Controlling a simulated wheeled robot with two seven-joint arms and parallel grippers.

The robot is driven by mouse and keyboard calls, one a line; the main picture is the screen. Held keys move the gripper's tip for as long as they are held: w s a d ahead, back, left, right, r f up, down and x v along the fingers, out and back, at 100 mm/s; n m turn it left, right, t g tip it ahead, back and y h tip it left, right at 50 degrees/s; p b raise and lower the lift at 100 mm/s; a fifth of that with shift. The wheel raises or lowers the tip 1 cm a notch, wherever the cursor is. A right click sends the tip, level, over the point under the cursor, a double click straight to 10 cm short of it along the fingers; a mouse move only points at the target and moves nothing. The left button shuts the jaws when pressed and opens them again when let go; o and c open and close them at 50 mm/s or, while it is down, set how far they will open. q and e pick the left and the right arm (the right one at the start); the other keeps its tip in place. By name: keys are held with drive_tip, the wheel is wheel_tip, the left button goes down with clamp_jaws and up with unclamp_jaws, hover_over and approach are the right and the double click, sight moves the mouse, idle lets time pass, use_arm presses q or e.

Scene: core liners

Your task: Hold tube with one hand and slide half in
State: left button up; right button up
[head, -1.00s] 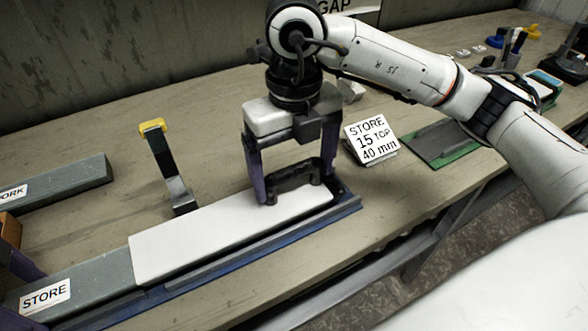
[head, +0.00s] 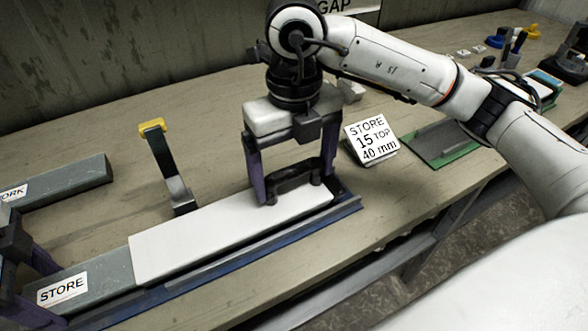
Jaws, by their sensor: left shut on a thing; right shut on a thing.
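The grey tube labelled STORE (head: 110,270) lies along the blue rail (head: 205,265) at the lower left. A long white half (head: 200,232) lies in line with it, and its left end meets or overlaps the tube; I cannot tell how far one sits inside the other. My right gripper (head: 297,187) points down, shut on the black handle (head: 290,180) at the right end of the white half. My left gripper (head: 28,285) is at the left edge, partly cut off, shut on the tube just left of its label.
A grey piece labelled WORK (head: 70,178) lies behind on the left. A stand with a yellow top (head: 165,165) rises close behind the white half. A STORE 15 TOP 40 mm sign (head: 371,138) and a green-edged plate (head: 440,143) are on the right.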

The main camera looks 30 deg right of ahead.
sight(124, 266)
use_arm(q)
drive_tip(key=shift+d, duration=2.55)
drive_tip(key=shift+d, duration=0.35)
drive_tip(key=shift+d, duration=0.6)
drive_tip(key=shift+d, duration=0.35)
drive_tip(key=shift+d, duration=1.3)
drive_tip(key=shift+d, duration=0.3)
drive_tip(key=shift+d, duration=0.1)
drive_tip(key=o, duration=1.6)
